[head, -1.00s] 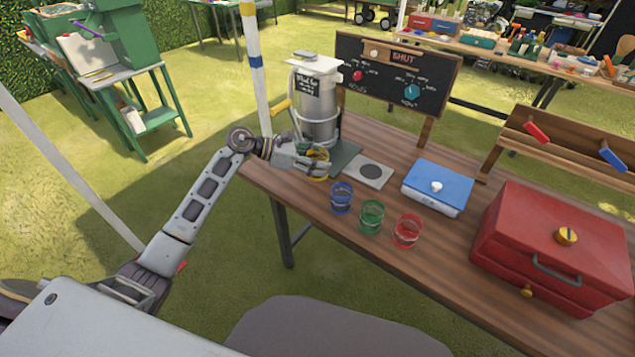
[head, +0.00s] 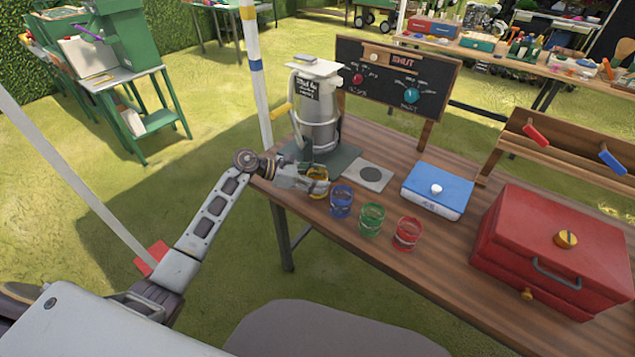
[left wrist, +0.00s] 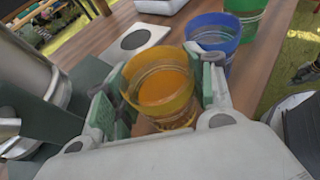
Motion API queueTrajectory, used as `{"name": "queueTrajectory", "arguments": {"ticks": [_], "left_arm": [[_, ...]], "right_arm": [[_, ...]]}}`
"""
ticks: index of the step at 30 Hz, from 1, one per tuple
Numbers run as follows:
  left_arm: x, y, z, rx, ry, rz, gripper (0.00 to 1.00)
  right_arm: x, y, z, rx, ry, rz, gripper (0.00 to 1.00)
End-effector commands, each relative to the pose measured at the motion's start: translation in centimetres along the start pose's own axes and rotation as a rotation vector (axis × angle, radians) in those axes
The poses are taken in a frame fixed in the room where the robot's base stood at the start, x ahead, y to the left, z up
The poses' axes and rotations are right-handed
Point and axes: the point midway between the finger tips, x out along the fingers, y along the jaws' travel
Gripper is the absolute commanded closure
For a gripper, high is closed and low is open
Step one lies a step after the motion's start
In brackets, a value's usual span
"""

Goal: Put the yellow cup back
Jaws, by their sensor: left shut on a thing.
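The yellow cup (left wrist: 161,88) is clear amber and stands between the two fingers of my left gripper (left wrist: 163,100) in the left wrist view. My left gripper (head: 316,177) is shut on the cup at the table's left edge, and in the head view the cup (head: 317,187) is partly hidden by the fingers. The blue cup (head: 341,201) is just to its right, followed by the green cup (head: 371,219) and the red cup (head: 408,233) in a row. I cannot tell whether the yellow cup touches the tabletop. My right gripper is not in view.
A metal dispenser (head: 318,120) on a dark base stands behind the gripper. A grey plate with a dark disc (head: 369,174), a blue box (head: 437,190) and a red toolbox (head: 552,250) sit on the wooden table (head: 455,270). Bare tabletop lies in front of the blue box.

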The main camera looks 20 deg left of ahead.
Motion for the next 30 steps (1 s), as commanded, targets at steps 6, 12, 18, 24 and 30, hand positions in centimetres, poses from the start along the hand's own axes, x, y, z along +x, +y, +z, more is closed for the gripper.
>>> {"name": "queueTrajectory", "arguments": {"ticks": [6,12,18,24,30], "left_arm": [[0.5,0.0,-1.3,0.0,-0.001,0.0,0.78],[0.5,0.0,-1.3,0.001,-0.001,0.0,0.78],[0.5,0.0,-1.4,0.001,-0.001,0.001,0.78],[0.6,0.0,-1.5,0.001,0.0,0.001,0.78],[0.6,0.0,-1.5,0.001,0.0,0.0,0.24]], "right_arm": [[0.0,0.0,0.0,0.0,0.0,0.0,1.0],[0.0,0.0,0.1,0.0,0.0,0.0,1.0],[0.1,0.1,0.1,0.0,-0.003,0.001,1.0],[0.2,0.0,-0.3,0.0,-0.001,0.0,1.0],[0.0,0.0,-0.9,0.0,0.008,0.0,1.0]]}}
